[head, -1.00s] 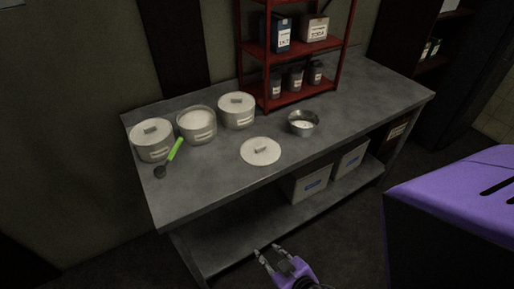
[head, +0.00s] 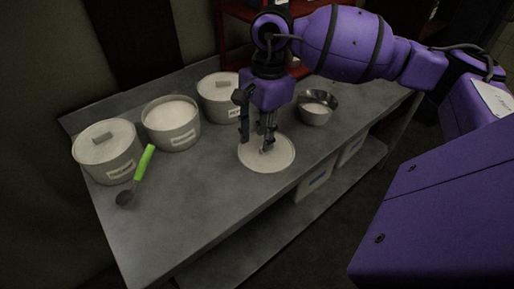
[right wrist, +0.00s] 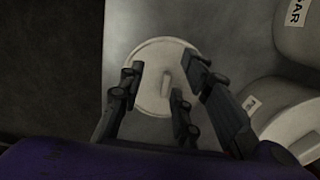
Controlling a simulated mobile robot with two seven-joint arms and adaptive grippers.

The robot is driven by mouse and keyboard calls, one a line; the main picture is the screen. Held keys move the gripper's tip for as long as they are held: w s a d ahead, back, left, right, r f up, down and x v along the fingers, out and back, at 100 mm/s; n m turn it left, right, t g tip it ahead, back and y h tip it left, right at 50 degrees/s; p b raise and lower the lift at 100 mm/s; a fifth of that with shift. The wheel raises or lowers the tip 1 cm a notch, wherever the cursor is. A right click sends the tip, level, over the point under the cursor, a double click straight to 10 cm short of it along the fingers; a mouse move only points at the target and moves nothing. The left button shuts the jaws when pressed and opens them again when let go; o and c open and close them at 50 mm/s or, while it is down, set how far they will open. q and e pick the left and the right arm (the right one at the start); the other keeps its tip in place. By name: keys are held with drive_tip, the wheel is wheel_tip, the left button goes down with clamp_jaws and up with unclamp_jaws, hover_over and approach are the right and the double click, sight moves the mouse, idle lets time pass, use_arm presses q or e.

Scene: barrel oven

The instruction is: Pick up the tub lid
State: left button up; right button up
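The tub lid (head: 277,157) is a round, pale disc with a small raised handle, lying flat on the grey table. In the right wrist view the lid (right wrist: 153,62) shows with its handle (right wrist: 166,80) between the finger lines. My right gripper (head: 256,146) is open and points down over the lid; its fingers partly hide the handle in the head view. In the right wrist view the gripper (right wrist: 160,85) has its fingers apart on either side of the handle. I cannot tell whether they touch the lid. My left gripper is not in view.
An open tub (head: 171,126) of white contents stands between two lidded tubs, one at left (head: 106,152) and one at right (head: 216,97). A scoop with a green handle (head: 145,162) lies in front. A metal bowl (head: 316,108) stands right of the lid. A red shelf (head: 232,42) stands behind.

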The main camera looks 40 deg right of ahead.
drive_tip(key=d, duration=0.1)
drive_tip(key=w+d+r+h, duration=0.1)
drive_tip(key=d, duration=0.1)
drive_tip(key=shift+w, duration=0.15)
drive_tip(key=f, duration=0.7)
drive_tip(key=shift+w+d+p, duration=0.15)
drive_tip(key=shift+w+p, duration=0.05)
drive_tip(key=shift+p, duration=0.15)
clamp_jaws()
